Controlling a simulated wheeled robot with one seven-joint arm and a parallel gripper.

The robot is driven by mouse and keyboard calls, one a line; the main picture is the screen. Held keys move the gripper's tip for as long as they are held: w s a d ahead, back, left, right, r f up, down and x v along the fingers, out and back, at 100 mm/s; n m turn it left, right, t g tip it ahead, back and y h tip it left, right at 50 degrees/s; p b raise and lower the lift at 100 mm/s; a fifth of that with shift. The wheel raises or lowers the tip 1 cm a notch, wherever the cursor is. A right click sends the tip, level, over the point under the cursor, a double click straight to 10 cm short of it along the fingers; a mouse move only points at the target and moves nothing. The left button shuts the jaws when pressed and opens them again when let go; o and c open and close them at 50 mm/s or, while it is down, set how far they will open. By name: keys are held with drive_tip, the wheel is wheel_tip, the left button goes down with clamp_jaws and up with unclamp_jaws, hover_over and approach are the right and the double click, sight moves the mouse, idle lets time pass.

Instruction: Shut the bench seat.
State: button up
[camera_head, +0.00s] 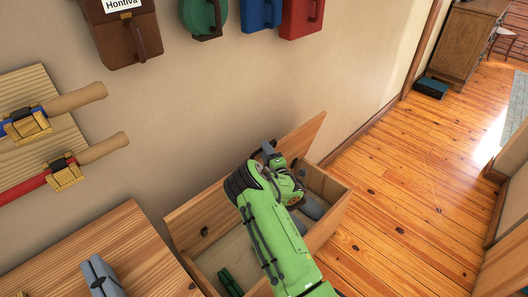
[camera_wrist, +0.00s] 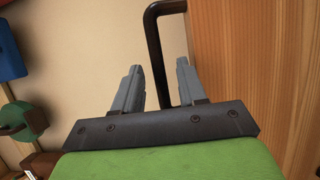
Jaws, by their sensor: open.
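The wooden bench seat stands against the wall with its box (camera_head: 185,217) open and its lid (camera_head: 304,137) raised. In the wrist view the lid's plank face (camera_wrist: 250,70) fills the right side. A black bar handle (camera_wrist: 152,45) shows beside it and runs down between my fingers. My gripper (camera_head: 268,149) is at the raised lid, with the arm reaching over the box. In the wrist view my gripper (camera_wrist: 156,75) is open, one finger on each side of the handle. I cannot tell whether either finger touches it. My arm hides part of the box and lid.
A green item (camera_head: 229,281) and a grey-blue item (camera_head: 312,209) lie inside the box. A wooden table (camera_head: 125,240) stands at the left. Bags (camera_head: 127,40) and tools on a board (camera_head: 45,125) hang on the wall. The plank floor (camera_head: 400,175) at right is clear.

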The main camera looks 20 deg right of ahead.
drive_tip(key=shift+w, duration=1.25)
clamp_jaws()
